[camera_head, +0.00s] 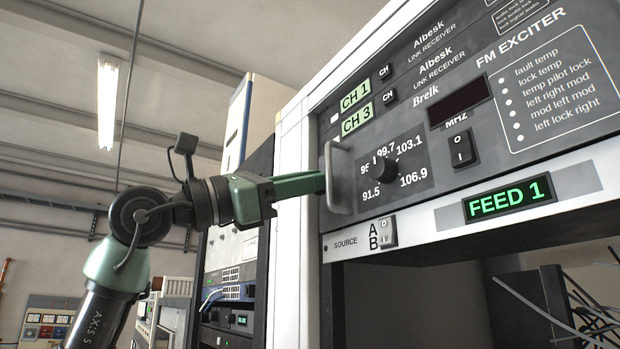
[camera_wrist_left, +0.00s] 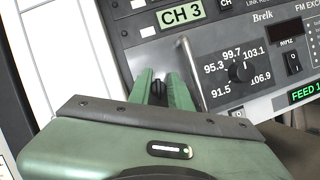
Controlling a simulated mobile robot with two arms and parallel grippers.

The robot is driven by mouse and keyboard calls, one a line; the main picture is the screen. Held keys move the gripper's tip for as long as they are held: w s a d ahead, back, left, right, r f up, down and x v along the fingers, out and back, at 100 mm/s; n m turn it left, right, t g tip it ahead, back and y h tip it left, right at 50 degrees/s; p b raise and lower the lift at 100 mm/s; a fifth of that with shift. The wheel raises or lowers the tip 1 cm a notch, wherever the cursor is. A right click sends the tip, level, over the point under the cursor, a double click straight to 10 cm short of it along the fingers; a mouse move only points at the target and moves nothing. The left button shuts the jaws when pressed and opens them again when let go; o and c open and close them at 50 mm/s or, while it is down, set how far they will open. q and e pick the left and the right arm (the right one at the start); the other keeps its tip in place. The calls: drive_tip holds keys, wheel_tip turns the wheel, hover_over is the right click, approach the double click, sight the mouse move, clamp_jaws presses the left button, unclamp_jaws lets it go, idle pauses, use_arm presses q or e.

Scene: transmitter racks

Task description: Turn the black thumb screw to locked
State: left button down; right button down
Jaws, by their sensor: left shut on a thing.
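My left gripper (camera_head: 318,183) reaches in from the left to the left edge of the FM exciter panel (camera_head: 440,135). In the left wrist view, its two green fingers (camera_wrist_left: 161,84) are closed around the small black thumb screw (camera_wrist_left: 158,90), which shows dark between them. In the head view the screw is hidden by the fingers and the panel's grey handle (camera_head: 340,178). Whether the screw is at its locked position cannot be read. My right gripper is in neither view.
The handle stands out just right of my fingertips, close to them. Further right are the black frequency knob (camera_head: 384,169), a rocker switch (camera_head: 461,149) and the lit FEED 1 display (camera_head: 509,198). The A/B source switch (camera_head: 387,231) sits below. Loose cables (camera_head: 570,310) hang at lower right.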

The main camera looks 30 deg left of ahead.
use_arm(q)
drive_tip(key=shift+f, duration=0.15)
idle(0.7)
drive_tip(key=c, duration=1.3)
unclamp_jaws()
drive_tip(key=shift+w, duration=0.1)
drive_tip(key=b+v, duration=0.3)
drive_tip(key=v, duration=0.5)
drive_tip(key=shift+b, duration=0.3)
drive_tip(key=shift+w+d, duration=0.1)
